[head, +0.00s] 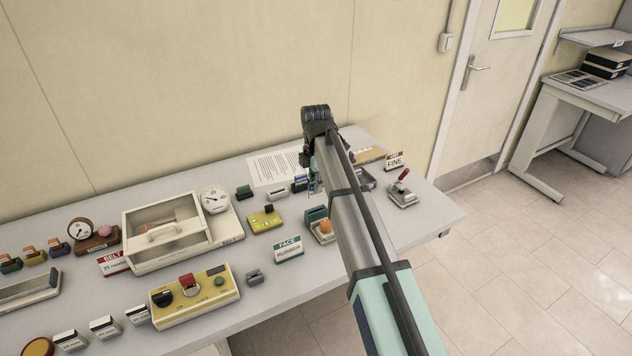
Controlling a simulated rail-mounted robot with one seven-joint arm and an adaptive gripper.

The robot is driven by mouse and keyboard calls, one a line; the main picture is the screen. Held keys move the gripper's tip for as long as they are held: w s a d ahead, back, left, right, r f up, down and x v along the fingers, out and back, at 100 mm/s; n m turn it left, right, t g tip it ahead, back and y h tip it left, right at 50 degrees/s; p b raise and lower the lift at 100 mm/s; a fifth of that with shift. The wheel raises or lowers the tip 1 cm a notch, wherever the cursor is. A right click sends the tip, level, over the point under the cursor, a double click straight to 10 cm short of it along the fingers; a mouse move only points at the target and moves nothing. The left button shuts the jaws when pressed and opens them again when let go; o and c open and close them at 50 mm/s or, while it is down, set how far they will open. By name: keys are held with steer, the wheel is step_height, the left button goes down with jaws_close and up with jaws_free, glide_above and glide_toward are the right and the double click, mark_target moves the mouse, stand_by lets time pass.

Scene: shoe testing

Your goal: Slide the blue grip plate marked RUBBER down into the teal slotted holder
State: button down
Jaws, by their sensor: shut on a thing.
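The arm reaches over the right part of the bench, and my gripper (313,184) hangs below its dark wrist, mostly hidden by the arm. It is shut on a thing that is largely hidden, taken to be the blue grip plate. A small dark-blue shape shows just left of the fingers; I cannot tell whether it is that plate, and no marking on it is legible. The teal slotted holder (316,214) appears as a small teal block by an orange knob, just nearer than the gripper. Its slot is not clear from here.
A teal-and-white FACE RUBBER card (288,250) stands in front. A yellow device (265,220), a clear-lidded case (165,232) and a control box (194,297) stand to the left. A red-handled block (402,194) and a FINE card (394,161) are at the right.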

mark_target(316, 195)
steer(key=shift+f+b, duration=0.7)
steer(key=shift+f, duration=1.6)
steer(key=shift+f, duration=1.65)
stand_by(0.7)
steer(key=c, duration=1.1)
jaws_free()
step_height(316, 195, up, 12)
steer(key=shift+r, duration=0.1)
